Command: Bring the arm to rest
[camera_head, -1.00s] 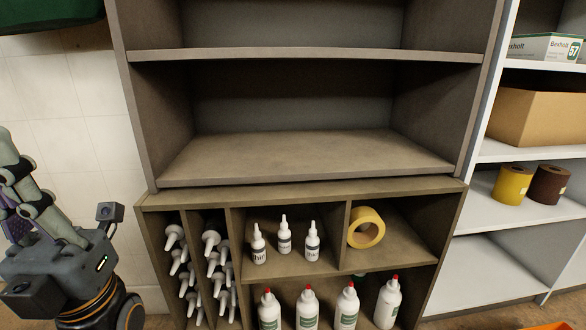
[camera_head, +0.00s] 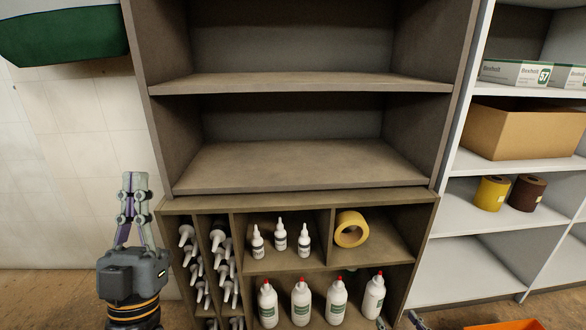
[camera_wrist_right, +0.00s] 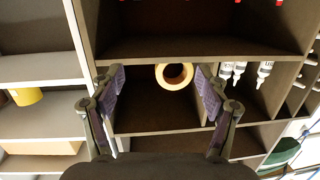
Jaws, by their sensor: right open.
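My left gripper (camera_head: 135,178) points up in front of the pale tiled wall, left of the brown cabinet, in the head view. Its fingertips are together with nothing seen between them. My right gripper (camera_wrist_right: 159,78) is open and empty in the right wrist view, with its fingers spread before the cabinet cubbies. A yellow tape roll (camera_wrist_right: 174,76) shows beyond and between the fingers, apart from them. In the head view the tape roll (camera_head: 351,229) sits in the right cubby. Only the tips of my right gripper (camera_head: 400,321) seem to show at the bottom edge.
The brown cabinet (camera_head: 300,193) holds three small bottles (camera_head: 280,238), several white glue bottles (camera_head: 301,302) and nozzles (camera_head: 217,238). White shelving (camera_head: 480,252) at right holds a cardboard box (camera_head: 530,133) and two rolls. The upper cabinet shelves are empty.

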